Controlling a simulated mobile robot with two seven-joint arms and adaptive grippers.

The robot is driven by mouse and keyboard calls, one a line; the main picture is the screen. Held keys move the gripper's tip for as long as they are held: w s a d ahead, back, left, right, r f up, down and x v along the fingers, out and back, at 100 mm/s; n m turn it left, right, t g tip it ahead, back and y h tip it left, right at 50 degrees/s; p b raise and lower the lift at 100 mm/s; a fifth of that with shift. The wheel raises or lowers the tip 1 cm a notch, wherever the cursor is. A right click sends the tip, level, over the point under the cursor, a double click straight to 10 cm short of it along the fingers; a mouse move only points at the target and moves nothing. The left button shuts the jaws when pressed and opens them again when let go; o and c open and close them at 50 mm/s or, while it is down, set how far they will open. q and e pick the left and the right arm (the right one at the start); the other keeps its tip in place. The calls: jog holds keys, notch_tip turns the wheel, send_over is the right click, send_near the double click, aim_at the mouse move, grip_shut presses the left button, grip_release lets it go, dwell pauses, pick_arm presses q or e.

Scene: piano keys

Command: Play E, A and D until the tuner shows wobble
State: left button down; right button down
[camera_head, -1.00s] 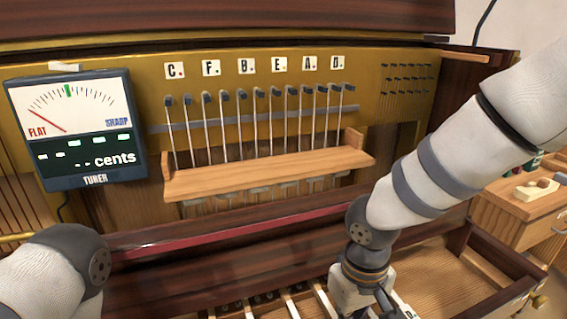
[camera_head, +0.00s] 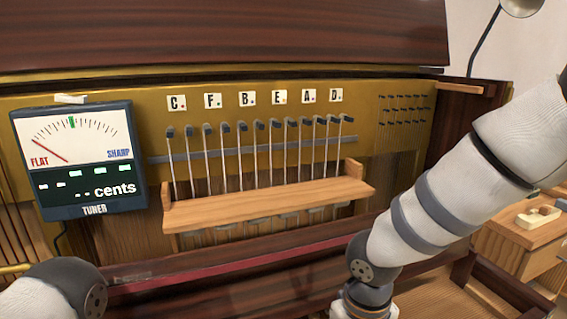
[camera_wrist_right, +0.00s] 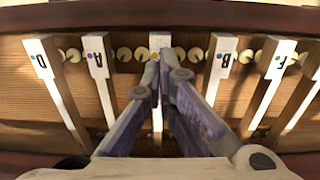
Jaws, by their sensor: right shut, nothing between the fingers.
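The tuner (camera_head: 118,197) at the left of the head view has its needle low on the FLAT side. Its display shows white dashes and "cents". In the right wrist view my right gripper (camera_wrist_right: 166,66) is shut and empty, its fingertips over a white key (camera_wrist_right: 160,42) whose label is hidden. To its left are the A key (camera_wrist_right: 103,80) and the D key (camera_wrist_right: 57,80); to its right is the B key (camera_wrist_right: 219,72). I cannot tell whether the fingertips touch the key. My left gripper is out of view; only part of that arm shows.
Letter tiles C, F, B, E, A and D (camera_head: 336,95) sit on the gold panel above a row of tuning levers. A wooden ledge (camera_head: 265,207) runs below them. The F key (camera_wrist_right: 274,78) lies farther right in the wrist view. A wooden cabinet (camera_head: 535,240) stands at right.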

jog(key=shift+f, duration=0.1)
dwell(0.3)
